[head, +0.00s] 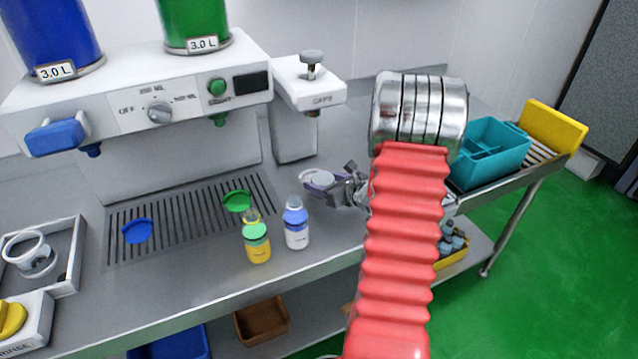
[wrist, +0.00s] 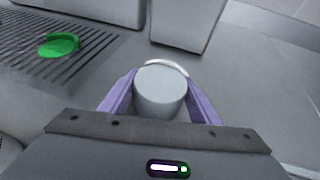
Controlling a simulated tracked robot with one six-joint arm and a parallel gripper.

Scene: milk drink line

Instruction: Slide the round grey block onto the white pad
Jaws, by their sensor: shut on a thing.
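The round grey block (wrist: 160,88) sits between the purple fingers of my gripper (wrist: 160,98), which is shut on it. In the head view my gripper (head: 322,186) reaches in from the right at the counter, around the grey block (head: 323,178). The white pad shows as a thin pale arc (wrist: 178,67) just beyond the block in the wrist view. It also shows as a pale rim (head: 307,175) left of the block in the head view. The block hides most of the pad. I cannot tell how well the block is centred on it.
The cap press (head: 294,130) stands behind. A teal bin (head: 490,150) is right.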

